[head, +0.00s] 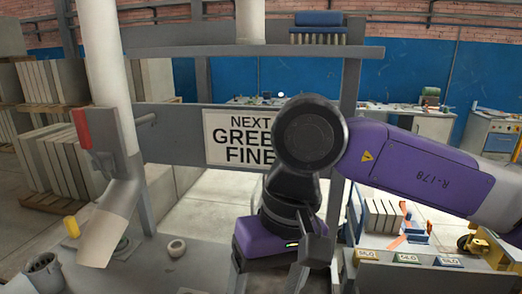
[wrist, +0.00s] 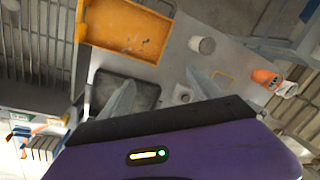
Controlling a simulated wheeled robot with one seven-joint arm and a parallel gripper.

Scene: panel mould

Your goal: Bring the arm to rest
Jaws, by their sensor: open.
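My arm crosses the head view from the right, with its purple link in front of the sign (head: 225,140) and the frame. My gripper hangs from the arm's end near the middle of the head view, its purple body pointing down and its fingers only partly seen. In the wrist view my gripper (wrist: 160,82) shows two grey fingers spread apart with nothing between them. Below the fingers lies a grey work surface with a dark square plate (wrist: 125,90). The fingers look apart from everything on it.
A white spout pipe (head: 113,215) with a red lever (head: 82,128) stands at left. An orange tray (wrist: 130,28) and an orange-and-white cup (wrist: 268,78) show in the wrist view. Labelled bins (head: 407,258) stand at right.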

